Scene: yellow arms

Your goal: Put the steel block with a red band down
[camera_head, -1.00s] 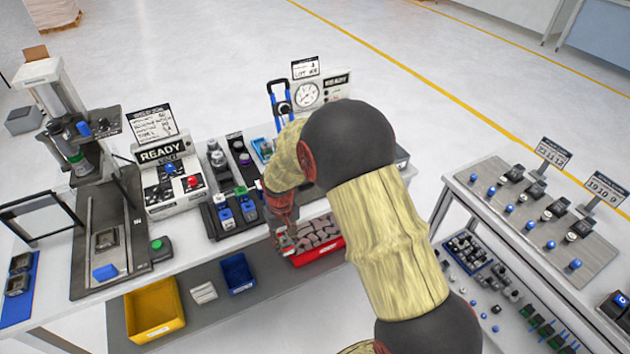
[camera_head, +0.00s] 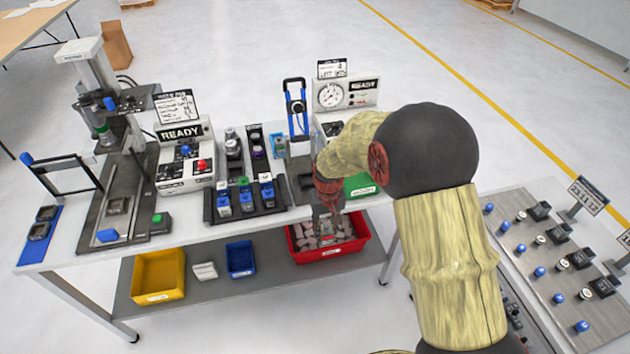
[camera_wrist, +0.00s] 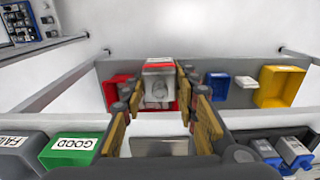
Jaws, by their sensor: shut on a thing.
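My gripper (camera_wrist: 158,92) is shut on the steel block with a red band (camera_wrist: 158,84), which sits between its two fingers in the wrist view. The block is pale grey, with red along its upper edge. In the head view my gripper (camera_head: 327,222) is at the front edge of the white table, over the red bin (camera_head: 354,245) on the lower shelf. The held block is hard to make out there against the grey pieces in the bin. The red bin also shows behind the block in the wrist view (camera_wrist: 118,92).
A yellow bin (camera_head: 160,276) and a blue bin (camera_head: 240,259) stand left on the lower shelf. A green bin (camera_wrist: 73,148) marked GOOD is on the table's front edge. A black rack (camera_head: 243,200) with blue-topped blocks stands left of my arm. Another table (camera_head: 515,255) is at right.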

